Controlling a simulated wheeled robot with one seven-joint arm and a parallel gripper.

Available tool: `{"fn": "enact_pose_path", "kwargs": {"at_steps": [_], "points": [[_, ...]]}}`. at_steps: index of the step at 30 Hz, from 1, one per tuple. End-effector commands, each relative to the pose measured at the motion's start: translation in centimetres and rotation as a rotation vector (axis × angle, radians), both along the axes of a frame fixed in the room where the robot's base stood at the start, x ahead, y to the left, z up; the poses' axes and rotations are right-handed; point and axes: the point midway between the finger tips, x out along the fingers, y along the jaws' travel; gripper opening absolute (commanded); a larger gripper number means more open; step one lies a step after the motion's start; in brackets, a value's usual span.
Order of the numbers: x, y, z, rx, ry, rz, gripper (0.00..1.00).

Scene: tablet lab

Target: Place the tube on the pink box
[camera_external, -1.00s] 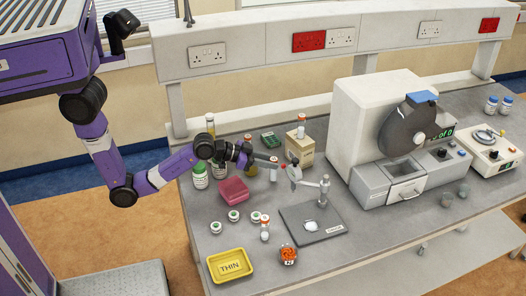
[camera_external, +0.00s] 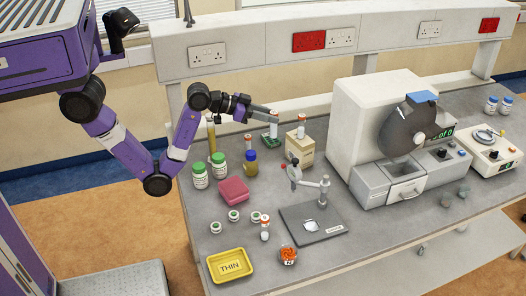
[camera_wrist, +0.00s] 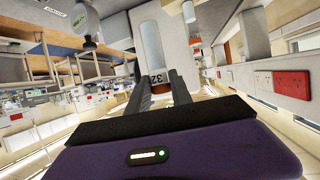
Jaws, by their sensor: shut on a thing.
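My gripper (camera_external: 267,110) is shut on a tube (camera_external: 273,128) with an orange-red top, raised above the back of the bench. In the wrist view the tube (camera_wrist: 152,45) is pale and clear, with "32" and an orange-brown band between the two fingers. The pink box (camera_external: 233,190) lies on the bench in front of and to the left of my gripper, apart from it. Its top is bare.
A green rack (camera_external: 268,138) lies below the held tube. A beige box (camera_external: 299,150) bearing another tube stands to its right. A dark-blue and yellow jar (camera_external: 250,162) and green-capped bottles (camera_external: 200,176) stand near the pink box. A yellow tray (camera_external: 230,265) lies in front.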

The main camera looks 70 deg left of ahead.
Motion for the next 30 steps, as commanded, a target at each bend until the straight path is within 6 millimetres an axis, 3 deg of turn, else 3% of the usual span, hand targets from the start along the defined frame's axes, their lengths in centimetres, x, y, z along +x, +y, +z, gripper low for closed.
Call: {"fn": "enact_pose_path", "kwargs": {"at_steps": [3, 9, 18, 24, 30], "points": [[-0.1, 2.9, 2.0, -0.002, -0.005, 0.025, 0.00], [-2.7, 3.5, 3.7, -0.001, -0.004, -0.129, 0.00], [-9.4, 1.0, 5.8, 0.002, -0.003, -0.480, 0.00], [-13.5, -1.1, 5.9, 0.000, 0.000, -0.684, 0.00], [-15.4, -2.3, 5.2, -0.001, 0.002, -0.788, 0.00]]}}
